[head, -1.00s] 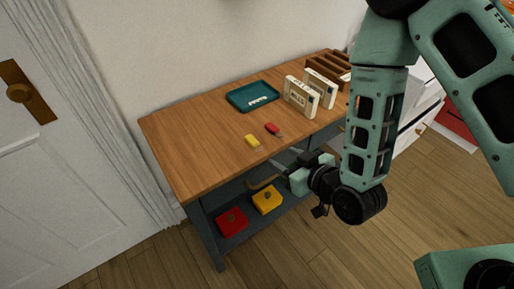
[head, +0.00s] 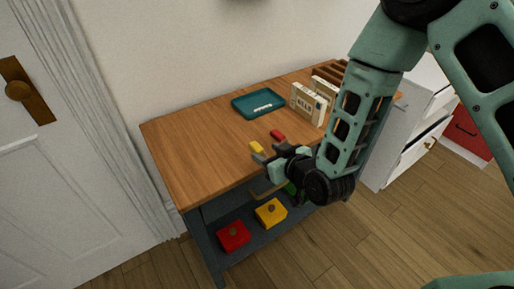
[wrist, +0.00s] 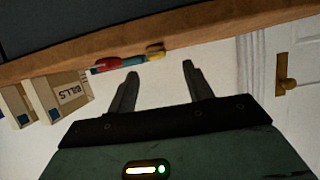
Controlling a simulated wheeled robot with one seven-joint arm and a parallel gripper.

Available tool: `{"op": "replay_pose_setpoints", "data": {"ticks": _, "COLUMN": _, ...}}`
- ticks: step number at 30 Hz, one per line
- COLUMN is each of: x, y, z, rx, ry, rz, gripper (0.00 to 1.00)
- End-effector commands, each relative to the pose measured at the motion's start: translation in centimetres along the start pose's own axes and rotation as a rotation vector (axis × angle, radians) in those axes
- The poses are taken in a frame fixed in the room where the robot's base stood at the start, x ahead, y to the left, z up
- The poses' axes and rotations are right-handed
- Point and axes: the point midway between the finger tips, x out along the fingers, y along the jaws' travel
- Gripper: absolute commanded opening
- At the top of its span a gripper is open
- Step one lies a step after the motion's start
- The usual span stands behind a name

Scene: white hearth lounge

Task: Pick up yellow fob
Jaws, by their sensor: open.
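The yellow fob (head: 256,147) lies on the wooden tabletop near its front edge. My gripper (head: 265,155) is open and empty at that front edge, just in front of the fob, and partly overlaps it in the head view. In the wrist view the yellow fob (wrist: 155,51) shows beyond the tips of my gripper (wrist: 160,68), between the lines of the two fingers. I see no contact between fingers and fob.
A red fob (head: 278,136) lies close to the right of the yellow one. Behind are a teal tray (head: 238,107) and cream boxes (head: 307,103), one labelled "BILLS". Red (head: 233,235) and yellow (head: 271,212) boxes sit on the lower shelf. The tabletop's left part is clear.

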Motion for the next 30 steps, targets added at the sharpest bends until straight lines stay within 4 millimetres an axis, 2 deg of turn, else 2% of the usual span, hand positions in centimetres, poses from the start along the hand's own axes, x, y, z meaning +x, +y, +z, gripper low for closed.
{"op": "replay_pose_setpoints", "data": {"ticks": 12, "x": 4.9, "y": 0.3, "z": 0.0, "rx": 0.0, "ry": 0.001, "rz": 0.0, "gripper": 0.51}}
{"op": "replay_pose_setpoints", "data": {"ticks": 20, "x": 5.3, "y": 0.3, "z": 0.1, "rx": -0.001, "ry": 0.0, "rz": 0.0, "gripper": 0.51}}
{"op": "replay_pose_setpoints", "data": {"ticks": 21, "x": 5.3, "y": 0.3, "z": 0.1, "rx": -0.001, "ry": 0.0, "rz": 0.0, "gripper": 0.48}}
{"op": "replay_pose_setpoints", "data": {"ticks": 26, "x": 5.3, "y": 0.3, "z": 0.1, "rx": -0.001, "ry": 0.0, "rz": 0.0, "gripper": 0.04}}
{"op": "replay_pose_setpoints", "data": {"ticks": 30, "x": 5.3, "y": 0.3, "z": 0.1, "rx": 0.0, "ry": 0.001, "rz": 0.0, "gripper": 0.03}}
